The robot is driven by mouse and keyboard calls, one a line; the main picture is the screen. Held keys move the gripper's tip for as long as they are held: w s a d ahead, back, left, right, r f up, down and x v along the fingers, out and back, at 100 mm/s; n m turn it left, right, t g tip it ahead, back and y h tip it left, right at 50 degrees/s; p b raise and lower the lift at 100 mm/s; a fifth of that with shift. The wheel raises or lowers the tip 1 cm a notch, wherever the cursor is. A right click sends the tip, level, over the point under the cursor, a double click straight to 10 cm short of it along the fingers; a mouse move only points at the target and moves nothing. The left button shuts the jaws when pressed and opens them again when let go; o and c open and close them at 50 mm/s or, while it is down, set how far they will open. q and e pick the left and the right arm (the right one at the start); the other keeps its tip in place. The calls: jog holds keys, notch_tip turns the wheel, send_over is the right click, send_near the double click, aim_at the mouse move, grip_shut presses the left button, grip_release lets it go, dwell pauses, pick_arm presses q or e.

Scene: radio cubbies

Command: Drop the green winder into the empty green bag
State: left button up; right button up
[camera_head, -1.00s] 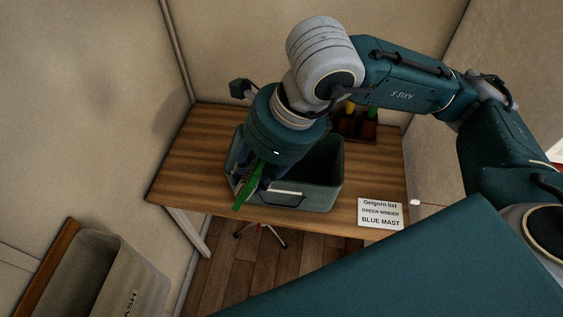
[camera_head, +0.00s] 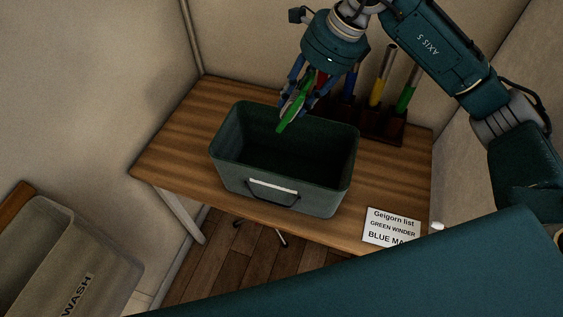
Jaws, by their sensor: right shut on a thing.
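The green winder (camera_head: 288,121) is a long, thin green piece held tilted in my right gripper (camera_head: 296,102). The right gripper is shut on it, above the far rim of the green bag. The winder's lower end overlaps the bag's opening in the picture. My left gripper is not in view.
A dark rack (camera_head: 390,130) with several coloured upright pieces stands behind the bag. A white card (camera_head: 392,229) reading "Geigorn list, GREEN WINDER" is at the table's front right. A WASH bin (camera_head: 105,262) stands lower left. The table's left part (camera_head: 185,140) is clear.

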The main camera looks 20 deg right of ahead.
notch_tip(320, 180, down, 4)
jog(key=shift+d+f+b, duration=0.1)
jog(key=shift+f+b, duration=0.05)
jog(key=shift+b, duration=0.95)
jog(key=shift+f, duration=0.45)
jog(key=o, duration=1.2)
jog(key=shift+o, duration=0.2)
jog(key=v, duration=1.2)
